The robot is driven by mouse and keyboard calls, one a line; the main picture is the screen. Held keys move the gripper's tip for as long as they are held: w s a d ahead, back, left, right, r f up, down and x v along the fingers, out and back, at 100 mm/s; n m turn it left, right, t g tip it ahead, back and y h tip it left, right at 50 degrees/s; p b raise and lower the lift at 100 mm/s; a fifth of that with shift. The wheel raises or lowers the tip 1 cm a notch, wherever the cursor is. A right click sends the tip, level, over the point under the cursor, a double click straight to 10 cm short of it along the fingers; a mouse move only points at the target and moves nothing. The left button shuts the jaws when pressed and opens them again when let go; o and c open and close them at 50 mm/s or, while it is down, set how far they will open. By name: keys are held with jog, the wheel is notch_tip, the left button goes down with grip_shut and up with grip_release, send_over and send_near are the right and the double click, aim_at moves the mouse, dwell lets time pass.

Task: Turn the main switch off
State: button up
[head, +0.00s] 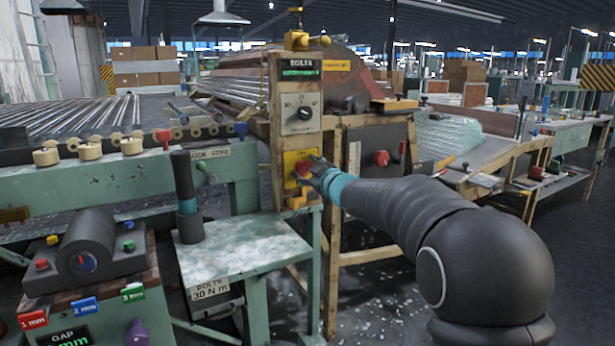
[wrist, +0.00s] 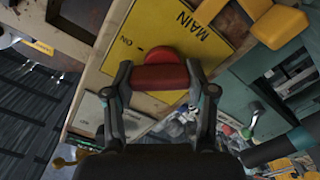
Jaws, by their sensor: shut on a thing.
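The main switch is a red handle (wrist: 158,79) with a round red hub on a yellow plate (wrist: 190,35) marked MAIN and ON. In the head view the red switch (head: 303,168) sits on the yellow plate (head: 291,158), low on the wooden post. My gripper (wrist: 158,84) is shut on the red handle, with one finger at each end of it. In the head view my gripper (head: 319,173) reaches the plate from the right and covers part of the switch. The ON mark is left of the hub in the wrist view. I see no OFF mark.
A dial panel (head: 300,112) labelled BOLTS is above the yellow plate. A dark panel with a red knob (head: 381,158) stands to the right, behind my arm. A green bench (head: 235,250) with an upright dark cylinder (head: 186,190) is at the left.

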jog(key=n+b, duration=0.3)
jog(key=n, duration=0.2)
jog(key=shift+s+a+f+n, duration=0.1)
jog(key=shift+n, duration=0.2)
jog(key=n+b, duration=0.2)
jog(key=n, duration=0.2)
jog(key=shift+n+b, duration=0.3)
jog(key=o, duration=1.2)
jog(key=shift+a, duration=0.1)
jog(key=shift+c, duration=0.2)
jog(key=v, duration=1.2)
